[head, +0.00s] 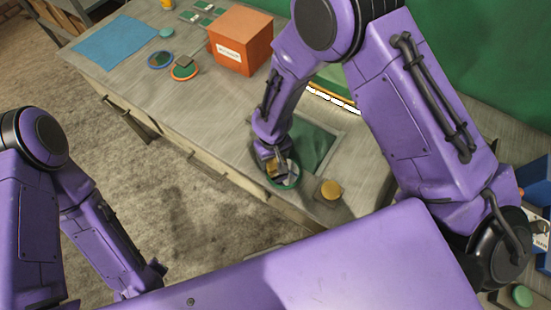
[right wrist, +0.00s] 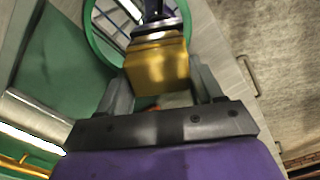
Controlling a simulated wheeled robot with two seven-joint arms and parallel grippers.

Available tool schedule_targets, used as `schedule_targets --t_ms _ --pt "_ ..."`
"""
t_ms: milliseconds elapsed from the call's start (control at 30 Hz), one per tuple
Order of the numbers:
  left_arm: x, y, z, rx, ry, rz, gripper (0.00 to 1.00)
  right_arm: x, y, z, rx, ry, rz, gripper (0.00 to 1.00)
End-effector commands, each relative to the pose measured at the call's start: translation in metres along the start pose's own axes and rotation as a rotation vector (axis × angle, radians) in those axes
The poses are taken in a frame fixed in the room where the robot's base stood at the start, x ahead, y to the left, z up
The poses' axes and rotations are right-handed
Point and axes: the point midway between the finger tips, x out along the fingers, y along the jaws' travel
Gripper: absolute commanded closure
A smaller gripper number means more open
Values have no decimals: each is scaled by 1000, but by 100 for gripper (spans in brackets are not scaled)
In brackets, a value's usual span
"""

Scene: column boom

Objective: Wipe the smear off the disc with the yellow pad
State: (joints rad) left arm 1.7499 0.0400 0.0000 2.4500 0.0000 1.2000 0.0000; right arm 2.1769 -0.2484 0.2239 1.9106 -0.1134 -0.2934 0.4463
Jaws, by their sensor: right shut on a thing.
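The disc (head: 291,180) is shiny and mirror-like with a green rim, at the front edge of the workbench. It also shows in the right wrist view (right wrist: 98,42), with dark shapes reflected in it. The yellow pad (right wrist: 158,68) is a block between the fingers of my right gripper (right wrist: 163,85), which is shut on it. In the head view, the right gripper (head: 272,163) is over the disc. The pad is at the disc; whether it touches is unclear. I cannot make out the smear. My left gripper is not seen, only part of its arm.
A round yellow item on a grey square (head: 331,189) stands right of the disc. A green mat (head: 312,148) lies behind it. An orange box (head: 240,40), small round items (head: 185,69) and a blue mat (head: 110,42) are farther left. Blue bins (head: 535,185) stand at the right.

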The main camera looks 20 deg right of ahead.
Motion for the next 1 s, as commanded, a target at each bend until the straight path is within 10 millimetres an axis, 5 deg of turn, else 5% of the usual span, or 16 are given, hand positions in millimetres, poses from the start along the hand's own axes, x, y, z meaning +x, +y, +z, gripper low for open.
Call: schedule_targets --t_ms 167,600,1000 --pt "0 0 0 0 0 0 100 -5 -1 -1 1 3 -2 67" --pt "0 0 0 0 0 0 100 -56 0 0 1 2 -1 67" --pt "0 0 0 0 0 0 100 -61 0 0 0 1 -1 67"
